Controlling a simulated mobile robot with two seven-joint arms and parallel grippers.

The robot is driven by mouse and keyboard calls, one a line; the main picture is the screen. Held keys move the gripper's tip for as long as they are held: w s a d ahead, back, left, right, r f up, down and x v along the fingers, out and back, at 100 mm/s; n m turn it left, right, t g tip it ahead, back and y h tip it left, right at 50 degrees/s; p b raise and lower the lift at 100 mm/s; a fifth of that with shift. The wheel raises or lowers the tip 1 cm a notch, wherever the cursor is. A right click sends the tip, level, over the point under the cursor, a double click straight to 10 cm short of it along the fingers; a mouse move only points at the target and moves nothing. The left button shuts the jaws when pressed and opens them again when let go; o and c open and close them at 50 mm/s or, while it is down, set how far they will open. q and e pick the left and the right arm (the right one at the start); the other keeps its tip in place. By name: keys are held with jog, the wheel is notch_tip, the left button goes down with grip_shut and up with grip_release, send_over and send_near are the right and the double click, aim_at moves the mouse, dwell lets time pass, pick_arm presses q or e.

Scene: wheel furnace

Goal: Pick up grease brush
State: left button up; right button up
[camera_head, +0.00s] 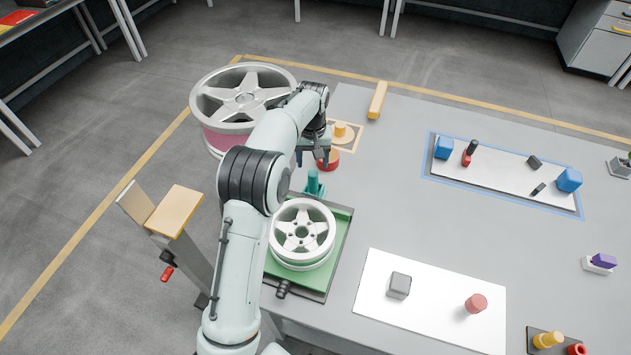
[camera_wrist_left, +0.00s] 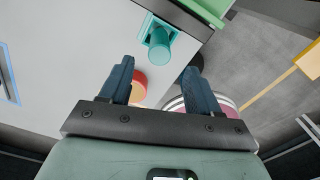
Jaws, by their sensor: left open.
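My left gripper (camera_head: 312,157) is open, with its fingers pointing down near a red and orange round pot (camera_head: 328,162). In the left wrist view nothing is held between the blue fingers (camera_wrist_left: 159,69), and the pot (camera_wrist_left: 138,86) shows beyond them, partly covered by one finger. A teal upright cylinder on a teal base (camera_head: 314,185) stands nearer than the pot; it also shows in the left wrist view (camera_wrist_left: 159,42). I cannot make out a grease brush for certain. My right gripper is not in view.
A silver wheel (camera_head: 302,232) lies on a green tray (camera_head: 338,262). A larger wheel (camera_head: 245,98) stands behind my left arm. A yellow round piece (camera_head: 342,131) and a yellow bar (camera_head: 377,100) lie beyond the pot. White mats (camera_head: 440,320) with small items are right; grey table between is clear.

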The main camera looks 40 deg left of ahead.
aim_at(313, 179)
pick_arm(q)
notch_tip(313, 179, down, 9)
jog(key=shift+b, duration=0.3)
jog(key=c, duration=1.1)
